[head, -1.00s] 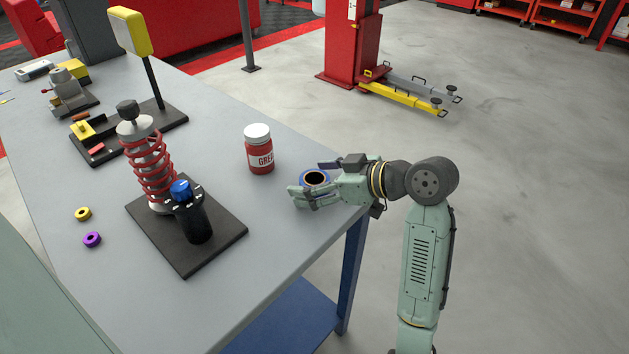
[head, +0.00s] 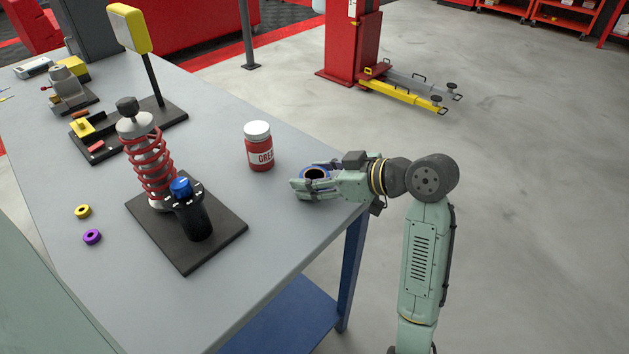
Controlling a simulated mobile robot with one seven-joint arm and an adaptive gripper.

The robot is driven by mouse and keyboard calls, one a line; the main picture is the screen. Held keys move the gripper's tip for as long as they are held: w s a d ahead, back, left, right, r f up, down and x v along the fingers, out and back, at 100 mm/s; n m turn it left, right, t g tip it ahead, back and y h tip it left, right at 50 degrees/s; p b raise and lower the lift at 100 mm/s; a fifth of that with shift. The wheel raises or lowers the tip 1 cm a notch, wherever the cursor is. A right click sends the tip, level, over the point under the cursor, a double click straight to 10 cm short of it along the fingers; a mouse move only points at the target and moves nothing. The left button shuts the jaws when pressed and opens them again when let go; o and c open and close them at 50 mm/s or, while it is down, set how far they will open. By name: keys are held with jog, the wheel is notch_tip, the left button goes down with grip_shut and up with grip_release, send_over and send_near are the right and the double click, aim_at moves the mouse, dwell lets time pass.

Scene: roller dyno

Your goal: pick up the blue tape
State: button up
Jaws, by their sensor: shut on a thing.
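The blue tape (head: 316,171) is a roll with a dark centre hole, lying near the right edge of the grey workbench (head: 285,235). My gripper (head: 312,178) reaches in from the right at bench height, with one finger on the near side of the roll and one on the far side. It is shut on the blue tape. The fingers hide part of the roll's sides. The tape appears to be at the bench surface; I cannot tell any gap beneath it.
A red grease jar (head: 259,147) with a white lid stands just left of my gripper. A coil-spring shock absorber (head: 150,165) stands on a black plate further left. Yellow (head: 83,211) and purple (head: 92,237) rings lie at the far left.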

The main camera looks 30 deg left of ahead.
jog(key=shift+r, duration=0.1)
jog(key=shift+r, duration=0.45)
notch_tip(320, 180, up, 2)
jog(key=shift+b, duration=0.55)
jog(key=s+b, duration=0.1)
jog(key=s, duration=0.3)
jog(key=s+d+b, duration=0.1)
jog(key=s, duration=0.4)
jog(key=s+r+b, duration=0.1)
jog(key=s+b, duration=0.1)
jog(key=s, duration=0.2)
jog(key=shift+s+d+r, duration=0.1)
jog(key=shift+s+d, duration=0.05)
jog(key=shift+s, duration=0.1)
jog(key=shift+s+b, duration=0.1)
jog(key=shift+b, duration=0.75)
jog(key=shift+s+b, duration=0.35)
jog(key=shift+b, duration=0.8)
jog(key=shift+s+d+r+b, duration=0.15)
jog(key=shift+s+b, duration=0.45)
jog(key=shift+b, duration=0.5)
jog(key=shift+s+r, duration=0.1)
jog(key=shift+s, duration=0.05)
